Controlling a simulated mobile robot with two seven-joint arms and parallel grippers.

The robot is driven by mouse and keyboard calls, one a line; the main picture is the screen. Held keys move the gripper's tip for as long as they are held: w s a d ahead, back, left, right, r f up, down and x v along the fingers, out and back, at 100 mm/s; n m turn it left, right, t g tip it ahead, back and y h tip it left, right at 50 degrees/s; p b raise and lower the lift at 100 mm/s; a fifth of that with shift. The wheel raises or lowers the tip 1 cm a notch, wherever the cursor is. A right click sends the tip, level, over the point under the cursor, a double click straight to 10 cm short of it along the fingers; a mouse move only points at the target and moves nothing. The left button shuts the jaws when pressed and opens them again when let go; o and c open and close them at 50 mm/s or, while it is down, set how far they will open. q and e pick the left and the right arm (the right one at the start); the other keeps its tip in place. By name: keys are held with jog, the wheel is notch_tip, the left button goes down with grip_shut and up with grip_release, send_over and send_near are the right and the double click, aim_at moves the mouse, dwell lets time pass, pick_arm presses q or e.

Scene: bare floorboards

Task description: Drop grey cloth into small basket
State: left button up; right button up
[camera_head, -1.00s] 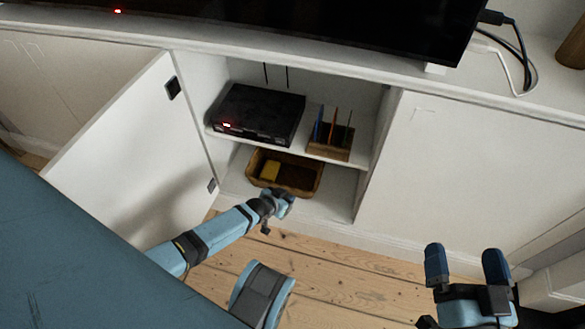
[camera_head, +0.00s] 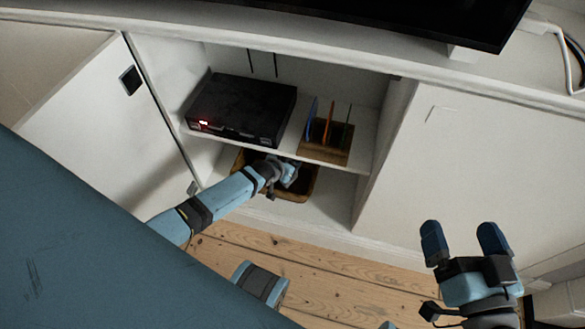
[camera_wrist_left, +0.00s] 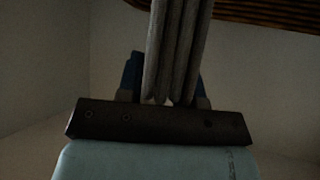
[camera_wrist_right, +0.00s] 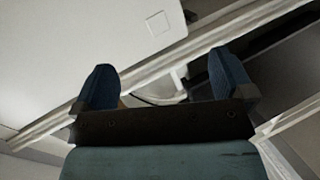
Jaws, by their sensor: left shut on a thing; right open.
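The small basket (camera_head: 301,187) is a brown woven tray on the cabinet's lower floor, under the shelf. My left gripper (camera_head: 287,176) is over the basket in the head view and covers much of it. In the left wrist view, the grey cloth (camera_wrist_left: 175,50) hangs in folds between the fingers of my left gripper (camera_wrist_left: 168,85), which is shut on it. The cloth cannot be made out in the head view. A dark ribbed edge, perhaps the basket, shows at the top of the left wrist view. My right gripper (camera_head: 466,240) is open and empty, out in front of the closed cabinet door.
The shelf (camera_head: 335,153) just above the basket holds a black box (camera_head: 240,108) with a red light and a wooden holder (camera_head: 325,142) with upright thin items. The open door (camera_head: 90,125) stands to the left. Floorboards (camera_head: 320,265) lie clear in front.

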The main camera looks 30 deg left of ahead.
pick_arm(q)
jog(key=shift+f, duration=0.45)
jog(key=shift+f+b, duration=0.55)
jog(key=shift+b, duration=0.25)
notch_tip(320, 180, down, 2)
jog(key=shift+f+b, duration=0.15)
jog(key=shift+b, duration=1.05)
jog(key=shift+w+a, duration=0.1)
jog(key=shift+w, duration=0.25)
pick_arm(e)
jog(key=w+n, duration=0.1)
jog(key=w, duration=0.1)
jog(key=w+d+f+n, duration=0.1)
jog(key=shift+n+t, duration=0.3)
jog(key=shift+t, duration=0.1)
pick_arm(q)
jog(key=shift+f+b, duration=0.45)
jog(key=shift+f, duration=0.1)
pick_arm(e)
jog(key=shift+f, duration=0.1)
jog(key=shift+w+y, duration=0.1)
jog(key=shift+y, duration=0.2)
pick_arm(q)
jog(key=o, duration=0.9)
pick_arm(e)
jog(key=shift+d+r, duration=0.1)
jog(key=shift+r, duration=0.15)
